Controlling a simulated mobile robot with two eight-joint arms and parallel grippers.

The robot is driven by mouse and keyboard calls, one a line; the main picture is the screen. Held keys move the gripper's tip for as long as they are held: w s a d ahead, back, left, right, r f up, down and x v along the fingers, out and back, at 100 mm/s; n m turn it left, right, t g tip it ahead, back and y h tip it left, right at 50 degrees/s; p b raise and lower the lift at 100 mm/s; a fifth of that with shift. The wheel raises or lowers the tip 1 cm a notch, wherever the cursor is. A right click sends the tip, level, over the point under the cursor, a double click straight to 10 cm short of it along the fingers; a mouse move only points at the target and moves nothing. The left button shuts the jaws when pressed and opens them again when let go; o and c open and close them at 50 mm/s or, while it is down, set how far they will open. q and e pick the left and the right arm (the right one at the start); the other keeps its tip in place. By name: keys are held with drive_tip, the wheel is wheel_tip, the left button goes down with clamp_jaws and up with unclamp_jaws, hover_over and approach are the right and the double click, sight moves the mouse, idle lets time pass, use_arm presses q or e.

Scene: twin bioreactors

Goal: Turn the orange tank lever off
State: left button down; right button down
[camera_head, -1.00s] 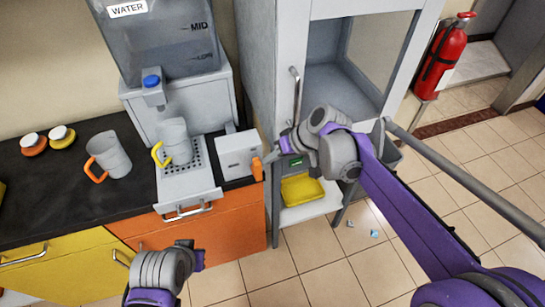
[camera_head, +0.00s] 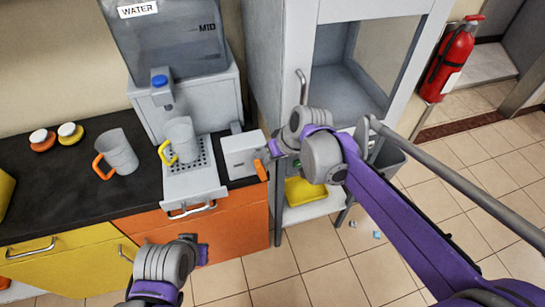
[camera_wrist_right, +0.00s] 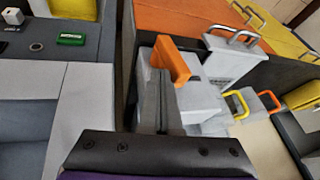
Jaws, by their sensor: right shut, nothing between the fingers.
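The orange lever (camera_head: 261,170) is on the front right corner of a light grey box (camera_head: 243,157) on the counter. It points down and toward me in the head view. It shows in the right wrist view (camera_wrist_right: 173,62) as an orange block just past the fingers. My right gripper (camera_head: 275,149) is shut and empty, close beside the lever on its right. Its dark fingers (camera_wrist_right: 163,92) overlap the lever's lower edge in the wrist view; I cannot tell whether they touch. My left gripper (camera_head: 203,250) is low in front of the drawers, away from the lever; its fingers are not clear.
A yellow-handled mug (camera_head: 182,140) stands on the drip tray under the water tank (camera_head: 165,45). An orange-handled mug (camera_head: 118,152) stands to its left. A tall grey cabinet (camera_head: 262,60) rises right of the box. A yellow tray (camera_head: 303,190) lies low beside it.

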sight(257, 163)
drive_tip(key=a+h, duration=0.2)
drive_tip(key=shift+s+a+r+n+t+h+p, duration=0.1)
drive_tip(key=shift+s+r+n+t+h+p, duration=0.1)
drive_tip(key=shift+s+n+t+h+p, duration=0.15)
drive_tip(key=shift+s+a+f+t+h, duration=0.15)
drive_tip(key=shift+a+t+h, duration=0.2)
drive_tip(key=shift+a+h, duration=0.3)
drive_tip(key=shift+s+a+f+n+t+h+b, duration=0.4)
drive_tip(key=shift+a+f+h+b, duration=0.35)
drive_tip(key=shift+h, duration=0.5)
drive_tip(key=shift+s+a+f+n+t+h+b, duration=0.25)
drive_tip(key=shift+a+f+t+h+b, duration=0.5)
drive_tip(key=shift+h, duration=0.55)
drive_tip(key=shift+s+a+f+n+t+h+b, duration=0.3)
drive_tip(key=shift+a+f+h+b, duration=0.2)
drive_tip(key=shift+a+h+b, duration=0.55)
drive_tip(key=shift+d+f+p, duration=0.1)
drive_tip(key=shift+f+p, duration=0.1)
drive_tip(key=shift+p, duration=0.1)
